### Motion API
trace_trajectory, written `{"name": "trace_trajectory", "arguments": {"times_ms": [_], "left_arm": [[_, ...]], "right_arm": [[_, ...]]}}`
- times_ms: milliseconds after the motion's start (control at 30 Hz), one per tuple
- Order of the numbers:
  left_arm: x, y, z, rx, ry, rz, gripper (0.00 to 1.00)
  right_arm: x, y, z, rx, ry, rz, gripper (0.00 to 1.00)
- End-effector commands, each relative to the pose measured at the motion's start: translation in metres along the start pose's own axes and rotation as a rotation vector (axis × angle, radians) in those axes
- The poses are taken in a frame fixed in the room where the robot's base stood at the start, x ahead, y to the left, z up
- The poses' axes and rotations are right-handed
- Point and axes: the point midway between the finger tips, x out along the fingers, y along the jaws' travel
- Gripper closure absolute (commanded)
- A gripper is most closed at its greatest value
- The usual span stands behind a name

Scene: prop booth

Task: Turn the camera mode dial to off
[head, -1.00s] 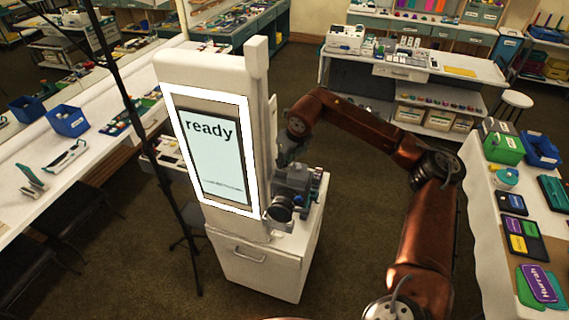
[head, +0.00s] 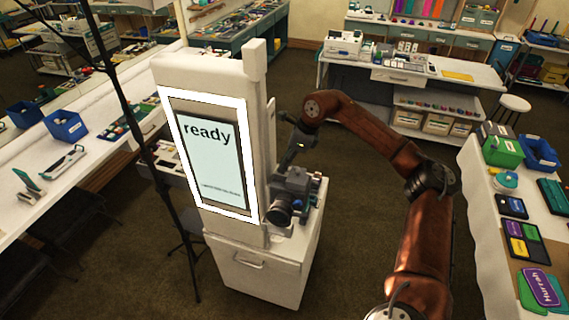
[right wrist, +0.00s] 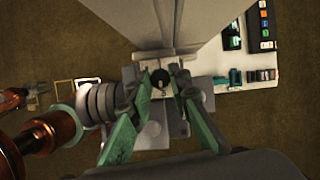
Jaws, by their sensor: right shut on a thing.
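The dark grey camera (head: 295,187) stands upright on the booth's white side shelf, its lens toward the front. In the right wrist view, the camera's grey lens (right wrist: 101,101) is at left. The small dark mode dial (right wrist: 160,82) with a pale mark is on top of the camera. My right gripper (right wrist: 160,78) is over the camera with its fingertips closed on either side of the dial. In the head view the right gripper (head: 294,164) reaches the camera from above, and the dial is too small to make out.
The white booth (head: 206,85) has a lit screen (head: 213,160) reading "ready", close beside the camera. A thin black stand (head: 150,165) rises at left. A prop table (head: 480,215) stands at right. The floor between booth and that table is clear.

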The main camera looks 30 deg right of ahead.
Motion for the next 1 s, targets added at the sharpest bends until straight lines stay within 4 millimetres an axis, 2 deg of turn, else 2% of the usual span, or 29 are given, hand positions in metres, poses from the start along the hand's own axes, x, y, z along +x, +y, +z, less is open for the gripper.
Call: {"name": "trace_trajectory", "arguments": {"times_ms": [633,667,867,1000], "left_arm": [[-0.001,0.0,-0.0004,0.0,0.001,0.0,0.6],[-0.0011,0.0,-0.0005,0.0,0.001,0.0,0.6],[-0.001,0.0,-0.0006,0.0,0.001,0.0,0.6],[-0.001,0.0,-0.0006,0.0,0.001,0.0,0.6]], "right_arm": [[-0.0011,-0.0014,0.0004,-0.045,-0.003,0.015,1.0],[-0.0011,-0.0014,0.0004,-0.045,-0.003,0.015,0.8],[-0.0006,-0.0011,0.0002,-0.045,-0.002,0.016,0.67],[-0.0003,-0.0008,0.0001,-0.044,-0.002,0.017,0.65]]}}
